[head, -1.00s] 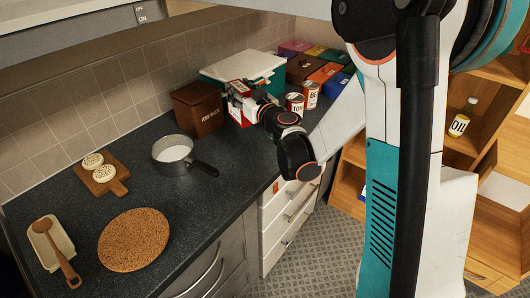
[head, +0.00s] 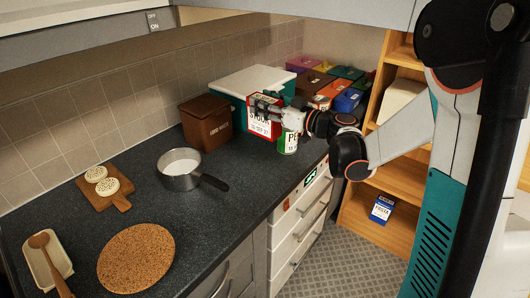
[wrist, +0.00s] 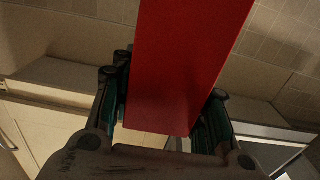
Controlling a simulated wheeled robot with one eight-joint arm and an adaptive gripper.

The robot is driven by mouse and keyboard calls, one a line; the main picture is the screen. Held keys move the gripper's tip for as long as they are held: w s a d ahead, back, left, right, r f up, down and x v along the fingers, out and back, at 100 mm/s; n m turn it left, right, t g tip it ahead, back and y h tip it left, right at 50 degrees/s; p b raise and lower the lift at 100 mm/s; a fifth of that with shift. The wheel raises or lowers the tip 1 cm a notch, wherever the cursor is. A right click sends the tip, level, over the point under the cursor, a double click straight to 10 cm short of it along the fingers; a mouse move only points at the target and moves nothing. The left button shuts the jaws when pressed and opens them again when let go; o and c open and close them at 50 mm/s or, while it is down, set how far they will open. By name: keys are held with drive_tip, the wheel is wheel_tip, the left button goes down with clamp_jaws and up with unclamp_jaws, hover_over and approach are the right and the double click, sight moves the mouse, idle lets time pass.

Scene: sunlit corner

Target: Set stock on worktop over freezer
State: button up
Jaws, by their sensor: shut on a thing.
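The stock is a red and white box (head: 261,122) with "STOCK" on its face, upright at the worktop's back right. My gripper (head: 270,102) is shut on its upper part. In the wrist view the box shows as a plain red side (wrist: 180,70) between the two fingers (wrist: 165,112). I cannot tell whether its base touches the worktop. The dark speckled worktop (head: 240,190) runs along the wall. A white drawer front with a small lit display (head: 310,178) is below its right part; I cannot tell for sure that this is the freezer.
A green-labelled can (head: 288,143) stands just right of the box, close to my wrist. A brown bin (head: 206,125) and a teal container with white lid (head: 250,79) stand left and behind. A pan (head: 180,170) is further left. Bare worktop lies in front of the box.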

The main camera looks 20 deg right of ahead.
wheel_tip(320, 180, down, 14)
drive_tip(key=b, duration=0.5)
drive_tip(key=shift+f, duration=0.15)
drive_tip(key=o, duration=1.2)
drive_tip(key=shift+o, duration=0.2)
drive_tip(key=p+v, duration=0.2)
drive_tip(key=v, duration=1)
